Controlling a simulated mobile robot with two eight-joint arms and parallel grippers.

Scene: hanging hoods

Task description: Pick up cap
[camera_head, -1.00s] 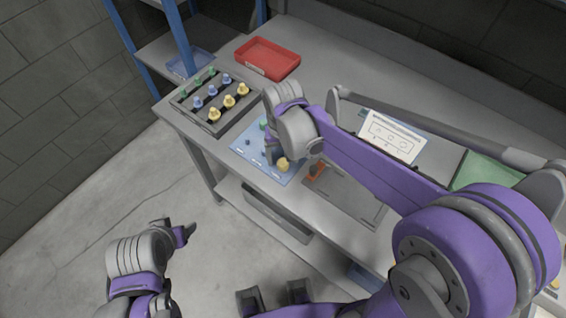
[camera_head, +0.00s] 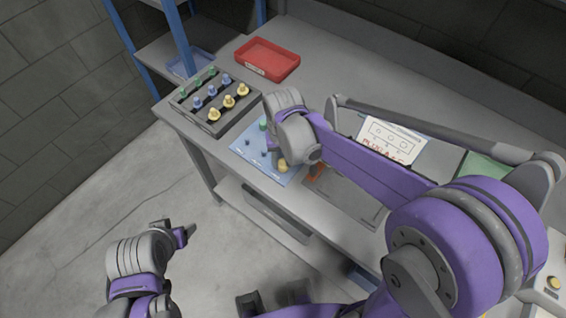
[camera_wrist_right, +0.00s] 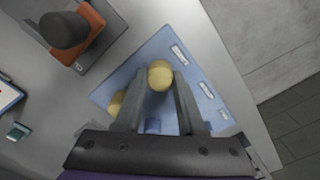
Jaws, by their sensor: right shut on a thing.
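A round yellow cap (camera_wrist_right: 160,75) sits between the two fingers of my right gripper (camera_wrist_right: 161,82) in the right wrist view, over the light blue mat (camera_wrist_right: 210,105). The fingers are shut on it. A second yellow piece (camera_wrist_right: 117,103) lies just left of the fingers, and a blue piece (camera_wrist_right: 153,127) is partly hidden between them. In the head view my right gripper (camera_head: 274,155) reaches down at the mat, its fingertips largely hidden by my wrist. A yellow piece (camera_head: 282,166) shows beside it. My left gripper (camera_head: 180,232) hangs off the table, its jaw opening unclear.
A dark rack (camera_head: 238,111) holds green, blue and yellow pieces in rows. A red tray (camera_head: 267,59) stands behind it. An orange block (camera_wrist_right: 90,35) with a dark knob is beside the mat.

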